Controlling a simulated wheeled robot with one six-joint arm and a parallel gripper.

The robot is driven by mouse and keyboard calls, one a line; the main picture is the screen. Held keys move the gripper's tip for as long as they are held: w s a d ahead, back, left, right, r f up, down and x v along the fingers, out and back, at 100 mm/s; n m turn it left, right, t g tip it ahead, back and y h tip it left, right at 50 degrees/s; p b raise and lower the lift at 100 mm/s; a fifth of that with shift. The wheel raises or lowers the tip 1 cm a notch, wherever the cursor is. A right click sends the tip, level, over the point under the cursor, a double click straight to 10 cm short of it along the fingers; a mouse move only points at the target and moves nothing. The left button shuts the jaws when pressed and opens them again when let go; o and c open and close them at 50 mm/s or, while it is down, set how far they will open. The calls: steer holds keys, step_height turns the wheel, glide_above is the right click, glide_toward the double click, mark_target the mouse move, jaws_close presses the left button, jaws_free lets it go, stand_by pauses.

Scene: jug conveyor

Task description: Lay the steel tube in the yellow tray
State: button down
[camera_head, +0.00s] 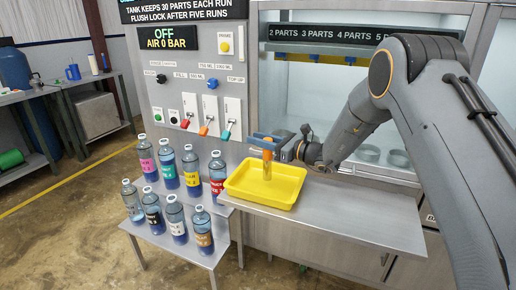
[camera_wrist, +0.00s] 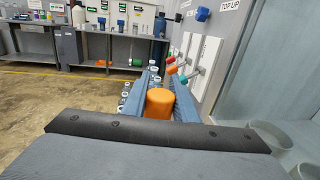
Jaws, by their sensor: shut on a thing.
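The yellow tray (camera_head: 258,191) lies on the steel bench in the head view, and its visible floor looks empty.
Several labelled bottles (camera_head: 173,214) stand on a lower shelf left of the tray. A panel with coloured levers (camera_head: 208,115) rises behind. The steel bench (camera_head: 350,215) is clear to the right. Round dishes (camera_head: 368,153) sit in the bay behind.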

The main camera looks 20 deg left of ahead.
mark_target(267, 160)
steer(key=shift+s+f+p, duration=0.1)
steer(key=shift+f+p, duration=0.2)
steer(key=shift+f, duration=1.35)
steer(key=c, duration=1.4)
jaws_free()
steer(key=shift+c, duration=0.2)
